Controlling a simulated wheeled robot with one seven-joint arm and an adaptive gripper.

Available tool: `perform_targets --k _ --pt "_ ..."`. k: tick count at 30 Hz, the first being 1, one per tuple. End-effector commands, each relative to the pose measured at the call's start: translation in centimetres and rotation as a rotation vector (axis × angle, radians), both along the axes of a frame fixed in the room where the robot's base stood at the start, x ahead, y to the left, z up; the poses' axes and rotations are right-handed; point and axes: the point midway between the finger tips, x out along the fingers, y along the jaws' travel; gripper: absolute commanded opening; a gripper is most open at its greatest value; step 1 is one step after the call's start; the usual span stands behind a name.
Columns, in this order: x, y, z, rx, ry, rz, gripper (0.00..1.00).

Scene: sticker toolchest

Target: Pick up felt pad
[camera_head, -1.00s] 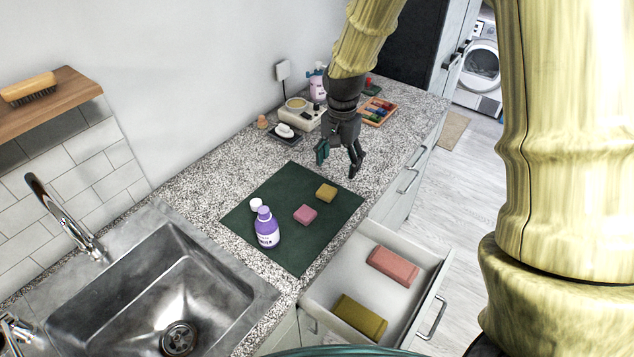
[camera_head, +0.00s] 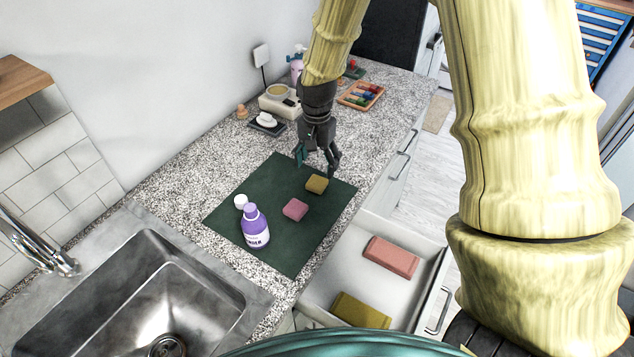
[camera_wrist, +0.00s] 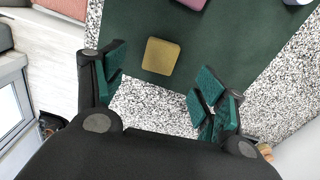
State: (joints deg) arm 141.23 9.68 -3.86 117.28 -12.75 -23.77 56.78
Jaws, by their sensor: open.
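A small mustard block-like pad (camera_head: 316,184) lies on the dark green mat (camera_head: 275,185), near its far right corner. A small pink pad (camera_head: 295,209) lies beside it, nearer to me. I cannot tell for sure which of these is called the felt pad. My gripper (camera_head: 318,166) is open and empty, pointing down just above and behind the mustard pad. In the wrist view, the mustard pad (camera_wrist: 160,56) shows ahead of and between the spread teal fingertips (camera_wrist: 163,72), touching neither. The pink pad (camera_wrist: 158,22) is partly cut off at the top edge.
The open drawer (camera_head: 345,272) holds a larger pink block (camera_head: 391,256) and mustard block (camera_head: 359,309). A sink (camera_head: 130,300) is at left. A tray (camera_head: 361,95) stands behind.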

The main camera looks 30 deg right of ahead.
Motion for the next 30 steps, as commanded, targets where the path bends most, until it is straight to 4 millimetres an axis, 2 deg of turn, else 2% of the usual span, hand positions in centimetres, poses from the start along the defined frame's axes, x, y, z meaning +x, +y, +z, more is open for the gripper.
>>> perform_targets --k 6,16,30 --pt "-0.1 -0.1 -1.7 0.001 0.001 -0.003 0.71" --pt "-0.1 0.0 -3.0 0.001 0.002 -0.002 0.71" --pt "-0.1 0.3 -6.9 0.0 0.0 -0.001 0.71"
